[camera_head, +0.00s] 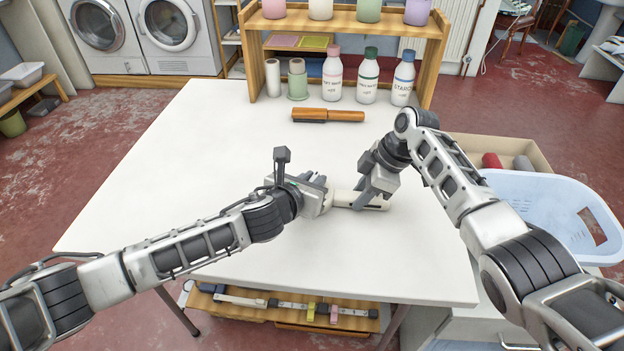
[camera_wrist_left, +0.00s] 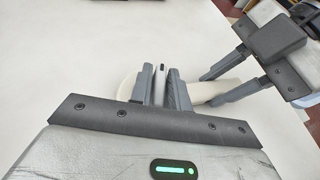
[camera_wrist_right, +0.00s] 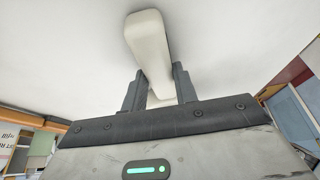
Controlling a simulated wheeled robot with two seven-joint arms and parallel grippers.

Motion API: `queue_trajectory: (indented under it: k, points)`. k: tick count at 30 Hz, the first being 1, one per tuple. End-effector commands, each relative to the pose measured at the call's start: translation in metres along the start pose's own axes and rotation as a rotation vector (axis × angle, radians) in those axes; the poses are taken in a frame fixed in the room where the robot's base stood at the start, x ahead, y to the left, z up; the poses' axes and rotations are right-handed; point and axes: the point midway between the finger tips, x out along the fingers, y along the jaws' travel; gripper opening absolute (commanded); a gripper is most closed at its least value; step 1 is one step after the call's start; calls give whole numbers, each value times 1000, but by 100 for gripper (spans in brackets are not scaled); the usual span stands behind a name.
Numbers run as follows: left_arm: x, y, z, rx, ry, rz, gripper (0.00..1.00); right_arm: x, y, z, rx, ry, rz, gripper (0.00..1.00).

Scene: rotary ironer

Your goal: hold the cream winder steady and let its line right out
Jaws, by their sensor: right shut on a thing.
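The cream winder (camera_head: 344,198) lies near the middle of the white table, between my two grippers. My right gripper (camera_head: 371,198) comes down from above and is shut on its right-hand part. In the right wrist view the long cream body (camera_wrist_right: 149,42) runs between the fingers (camera_wrist_right: 158,92). My left gripper (camera_head: 322,196) is at the winder's left end. In the left wrist view its fingers (camera_wrist_left: 160,88) stand slightly apart around a slim pale piece with a dark top (camera_wrist_left: 160,72). A rounded cream part (camera_wrist_left: 127,90) shows behind them. I cannot make out any line.
An orange-brown handled tool (camera_head: 328,115) lies farther back on the table (camera_head: 150,180). Behind it are several bottles (camera_head: 367,76) and spools under a wooden shelf (camera_head: 350,22). A pale blue basket (camera_head: 545,205) is at the right. The table's left side is clear.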

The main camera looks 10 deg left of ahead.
Motion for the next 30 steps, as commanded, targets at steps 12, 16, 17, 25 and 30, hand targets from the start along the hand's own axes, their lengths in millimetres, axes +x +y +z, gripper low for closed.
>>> queue_trajectory:
  k: [12,16,17,25,30]
  points:
    - [0,0,0,-8,1,21,0,0,0,0,0,0,0,1]
    - [0,-1,0,-28,2,67,0,0,0,0,-1,0,0,1]
    - [0,-1,0,-34,2,81,0,0,0,0,-1,0,0,1]
    - [1,-2,0,-117,2,276,0,0,0,0,-1,1,0,1]
    - [1,-2,0,-179,3,425,0,0,0,0,-1,1,0,1]
